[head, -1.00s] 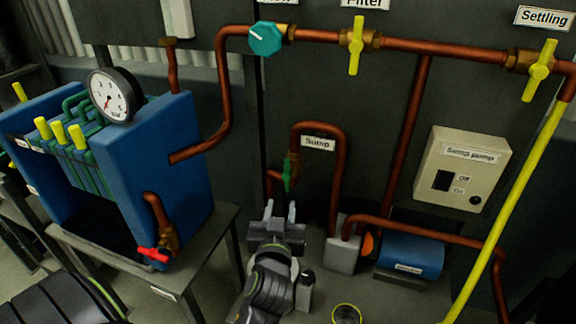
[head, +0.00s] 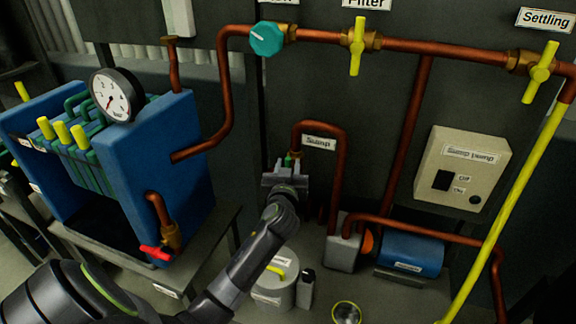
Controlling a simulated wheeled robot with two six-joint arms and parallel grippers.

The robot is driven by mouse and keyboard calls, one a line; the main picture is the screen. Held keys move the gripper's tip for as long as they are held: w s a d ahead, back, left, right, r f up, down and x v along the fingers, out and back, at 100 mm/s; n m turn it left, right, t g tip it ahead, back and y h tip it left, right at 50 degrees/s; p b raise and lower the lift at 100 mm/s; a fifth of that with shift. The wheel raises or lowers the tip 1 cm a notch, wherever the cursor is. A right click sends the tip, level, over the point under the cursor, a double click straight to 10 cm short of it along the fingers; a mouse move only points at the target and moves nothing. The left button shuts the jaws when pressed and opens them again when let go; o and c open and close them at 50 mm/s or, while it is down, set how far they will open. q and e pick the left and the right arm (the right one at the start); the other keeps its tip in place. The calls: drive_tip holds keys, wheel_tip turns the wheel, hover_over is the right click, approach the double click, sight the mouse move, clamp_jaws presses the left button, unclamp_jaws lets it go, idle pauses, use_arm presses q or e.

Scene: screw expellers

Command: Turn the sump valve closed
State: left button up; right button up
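The sump valve (head: 291,158) is on the copper pipe beside the "Sump" label (head: 319,143). My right gripper is not in view.
The sump pipe (head: 341,185) runs down to the blue pump (head: 410,254). A lidded can (head: 274,282) with a yellow handle stands below my arm. The blue filter press (head: 155,165) with its gauge (head: 112,95) stands left. The pump switch box (head: 462,168) is at right.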

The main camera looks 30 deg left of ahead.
use_arm(q)
drive_tip(key=shift+w+a, duration=0.1)
drive_tip(key=shift+w, duration=0.05)
clamp_jaws()
